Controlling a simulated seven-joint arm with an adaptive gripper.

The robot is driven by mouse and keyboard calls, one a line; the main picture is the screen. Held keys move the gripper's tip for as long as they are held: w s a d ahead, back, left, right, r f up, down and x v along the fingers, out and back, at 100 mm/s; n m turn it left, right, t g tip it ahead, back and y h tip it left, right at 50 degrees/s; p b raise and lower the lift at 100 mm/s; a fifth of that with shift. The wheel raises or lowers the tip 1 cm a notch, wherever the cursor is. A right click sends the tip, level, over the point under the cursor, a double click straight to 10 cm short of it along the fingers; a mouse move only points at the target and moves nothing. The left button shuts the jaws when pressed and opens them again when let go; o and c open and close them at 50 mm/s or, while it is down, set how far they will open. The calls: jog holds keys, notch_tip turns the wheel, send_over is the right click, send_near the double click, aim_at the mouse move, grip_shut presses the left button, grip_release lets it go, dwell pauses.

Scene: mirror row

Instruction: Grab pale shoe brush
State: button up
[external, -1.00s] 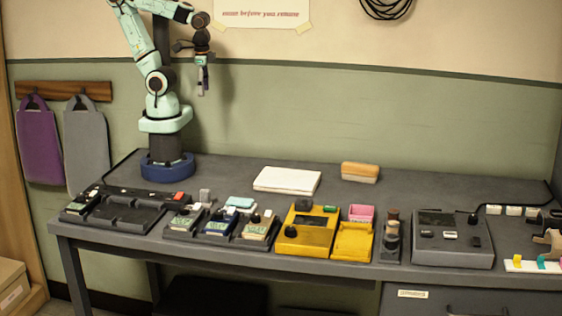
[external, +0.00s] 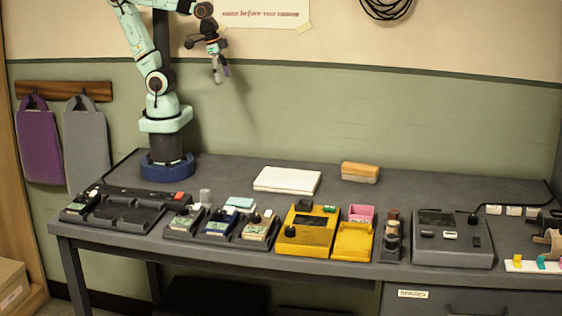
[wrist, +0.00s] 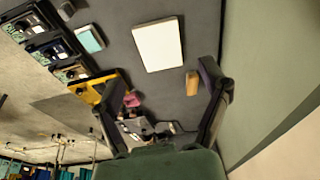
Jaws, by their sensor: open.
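The pale shoe brush (external: 360,173), with a tan-orange top and a lighter lower part, lies toward the back of the dark table, right of a white pad. In the wrist view the brush (wrist: 192,87) shows beyond and between my fingers, nearer the right one. My gripper (external: 221,74) is open and empty, high above the table near the wall, well up and left of the brush. The wrist view shows its two fingers (wrist: 164,78) spread wide.
The white pad (external: 287,180) lies left of the brush. Along the front stand the yellow device (external: 308,230), a pink-topped yellow tray (external: 353,242), a grey device (external: 452,240) and small units. The tabletop around the brush is clear.

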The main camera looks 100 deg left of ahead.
jog(key=w+r+m+t+h, duration=0.1)
jog(key=w+r+t, duration=0.45)
jog(key=w, duration=1.05)
jog(key=m+g, duration=0.1)
jog(key=g, duration=0.2)
send_over(358, 165)
notch_tip(358, 165, down, 20)
jog(key=shift+g, duration=0.55)
jog(key=f, duration=0.2)
jog(key=s+f, duration=0.1)
jog(key=f, duration=0.4)
jog(key=shift+s+a+f, duration=0.15)
jog(key=shift+s, duration=0.15)
jog(key=x, duration=0.5)
jog(key=shift+w+f, duration=0.2)
jog(key=shift+f, duration=0.3)
jog(key=shift+f, duration=0.25)
